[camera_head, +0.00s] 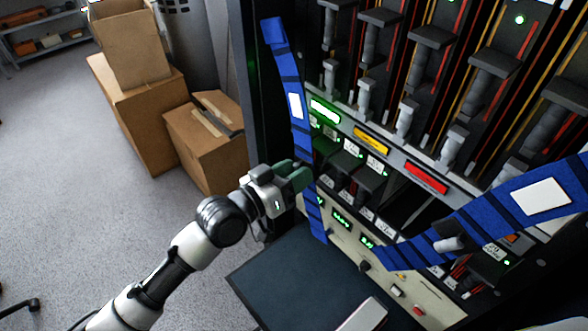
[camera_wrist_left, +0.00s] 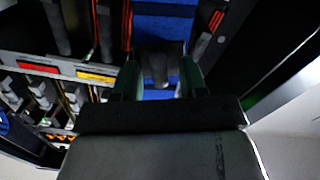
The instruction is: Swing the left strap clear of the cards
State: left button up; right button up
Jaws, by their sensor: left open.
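The left strap (camera_head: 295,105), a blue band with dark bars and a white label, runs down the left side of the rack, in front of the left end of the card rows (camera_head: 345,160). My left gripper (camera_head: 305,176), with green fingers, is at the strap's lower half. In the left wrist view its open fingers (camera_wrist_left: 160,78) stand on either side of a dark grip piece, with the blue strap (camera_wrist_left: 160,35) behind it. Whether the fingers touch it cannot be told. My right gripper is not in view.
The right strap (camera_head: 480,220) slants across the rack's lower right. A dark flat surface (camera_head: 290,280) lies below the rack. Cardboard boxes (camera_head: 205,135) stand on the floor to the left. The grey floor (camera_head: 70,190) is mostly open there.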

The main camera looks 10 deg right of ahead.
pick_arm(q)
jog(key=shift+w+d, duration=0.1)
grip_shut()
jog(key=w+a+f+m+b, duration=0.1)
jog(key=w+a+m+b, duration=0.3)
jog(key=b, duration=0.9)
jog(key=w+a, duration=0.1)
jog(key=w, duration=0.2)
jog(key=shift+w+f, duration=0.3)
jog(key=shift+w, duration=0.05)
jog(key=shift+a, duration=0.1)
grip_release()
